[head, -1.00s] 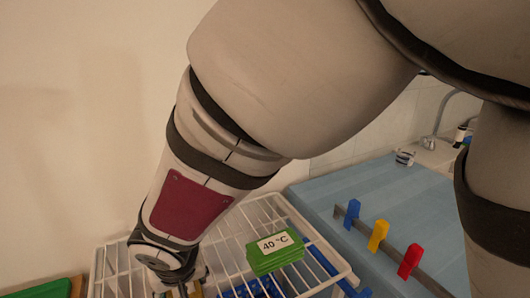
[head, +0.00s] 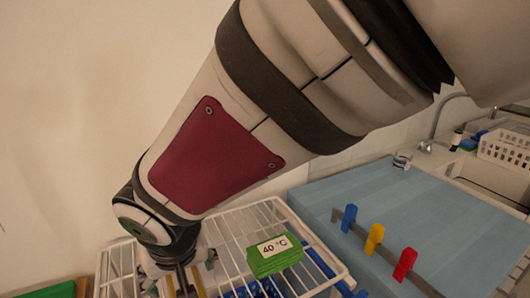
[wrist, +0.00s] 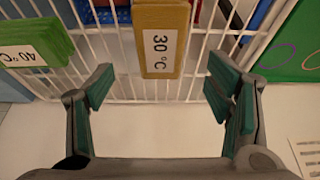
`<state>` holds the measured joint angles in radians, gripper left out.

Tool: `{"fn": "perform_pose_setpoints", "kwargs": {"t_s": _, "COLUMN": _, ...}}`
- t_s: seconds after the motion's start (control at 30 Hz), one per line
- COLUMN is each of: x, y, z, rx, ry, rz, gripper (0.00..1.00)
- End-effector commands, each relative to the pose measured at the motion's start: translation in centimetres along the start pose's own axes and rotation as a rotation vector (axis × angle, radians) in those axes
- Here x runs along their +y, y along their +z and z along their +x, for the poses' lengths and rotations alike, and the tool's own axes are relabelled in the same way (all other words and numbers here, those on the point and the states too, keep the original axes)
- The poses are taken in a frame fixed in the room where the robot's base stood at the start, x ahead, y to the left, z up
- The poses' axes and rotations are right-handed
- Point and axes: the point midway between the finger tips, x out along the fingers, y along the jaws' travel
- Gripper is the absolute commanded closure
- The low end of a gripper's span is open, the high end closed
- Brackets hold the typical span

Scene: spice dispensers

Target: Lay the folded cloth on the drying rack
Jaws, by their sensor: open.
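The white wire drying rack (head: 225,225) holds a green folded cloth labelled 40 °C (head: 275,262). A mustard-yellow folded cloth labelled 30 °C (wrist: 160,55) lies flat on the rack wires in the wrist view. The green cloth (wrist: 35,42) lies to its left there, apart from it. My gripper (wrist: 163,95) is open and empty, its fingers on either side of the yellow cloth's near end and touching nothing that I can see. In the head view my gripper (head: 183,280) is over the rack's left part, and the yellow cloth is mostly hidden behind it.
Blue and red items show below the rack wires. A green panel (wrist: 295,45) lies to the right in the wrist view. A blue counter (head: 400,205) with blue, yellow and red clips (head: 374,238) on a rail stands right of the rack. A white basket (head: 505,145) is farther back.

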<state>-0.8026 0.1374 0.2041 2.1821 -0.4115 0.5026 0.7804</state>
Motion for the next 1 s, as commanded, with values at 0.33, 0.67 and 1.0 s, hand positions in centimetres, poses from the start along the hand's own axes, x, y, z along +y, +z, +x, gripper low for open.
{"fn": "perform_pose_setpoints", "kwargs": {"t_s": 0.33, "x": 2.2, "y": 0.0, "z": -3.6, "rx": 0.001, "ry": 0.024, "rz": 0.024, "gripper": 0.27}}
{"fn": "perform_pose_setpoints", "kwargs": {"t_s": 0.67, "x": 20.1, "y": 7.4, "z": -12.5, "rx": -0.058, "ry": 0.195, "rz": 0.272, "gripper": 0.27}}
{"fn": "perform_pose_setpoints", "kwargs": {"t_s": 1.0, "x": 25.2, "y": 20.7, "z": -18.6, "rx": -0.122, "ry": 0.195, "rz": 0.496, "gripper": 0.27}}
